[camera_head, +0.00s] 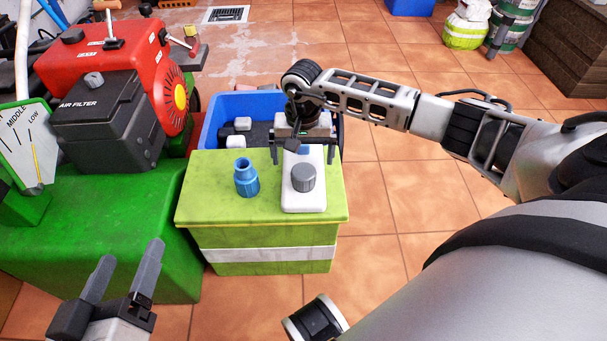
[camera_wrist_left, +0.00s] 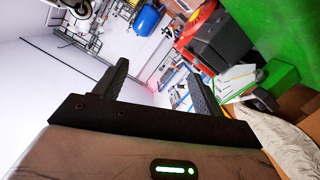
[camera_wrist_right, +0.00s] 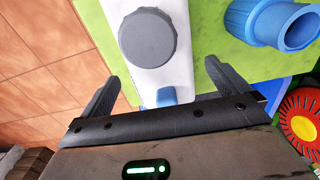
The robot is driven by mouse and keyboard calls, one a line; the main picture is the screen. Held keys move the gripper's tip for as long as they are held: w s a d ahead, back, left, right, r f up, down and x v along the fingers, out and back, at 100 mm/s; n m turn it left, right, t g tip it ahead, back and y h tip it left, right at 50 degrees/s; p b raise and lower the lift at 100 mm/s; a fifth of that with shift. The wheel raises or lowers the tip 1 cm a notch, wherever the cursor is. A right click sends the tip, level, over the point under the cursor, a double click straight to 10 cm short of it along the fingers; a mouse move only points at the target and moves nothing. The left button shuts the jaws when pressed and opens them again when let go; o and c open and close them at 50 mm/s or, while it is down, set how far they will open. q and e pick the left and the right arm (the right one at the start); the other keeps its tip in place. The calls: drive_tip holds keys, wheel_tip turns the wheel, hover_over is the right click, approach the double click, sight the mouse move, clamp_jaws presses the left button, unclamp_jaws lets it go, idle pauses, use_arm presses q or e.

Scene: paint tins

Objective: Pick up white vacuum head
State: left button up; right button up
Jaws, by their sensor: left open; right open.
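The white vacuum head (camera_head: 304,197) lies on the green box (camera_head: 205,208) in the head view, with a grey round cap on top and a blue part at its far end. It also shows in the right wrist view (camera_wrist_right: 175,72), between the fingers. My right gripper (camera_head: 305,152) is open over the far end of the vacuum head, fingers on either side; I cannot tell whether they touch it. My left gripper (camera_head: 125,275) is open and empty at the lower left, away from the box. It also shows in the left wrist view (camera_wrist_left: 160,85).
A blue fitting (camera_head: 246,178) stands on the box left of the vacuum head. A blue crate (camera_head: 212,120) with dark and white items is behind. A red and black engine (camera_head: 110,100) sits on a green base at left.

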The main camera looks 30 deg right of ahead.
wheel_tip(320, 180, down, 4)
drive_tip(key=shift+f+b, duration=0.1)
drive_tip(key=shift+b, duration=0.65)
drive_tip(key=c, duration=1)
use_arm(q)
drive_tip(key=shift+w+d+r+n+t+h, duration=0.1)
drive_tip(key=shift+r+n+t+h, duration=0.1)
drive_tip(key=shift+r, duration=0.15)
drive_tip(key=shift+d+r+n+t+h, duration=0.1)
drive_tip(key=shift+r+h, duration=0.1)
drive_tip(key=shift+r, duration=0.1)
use_arm(e)
drive_tip(key=shift+o, duration=0.2)
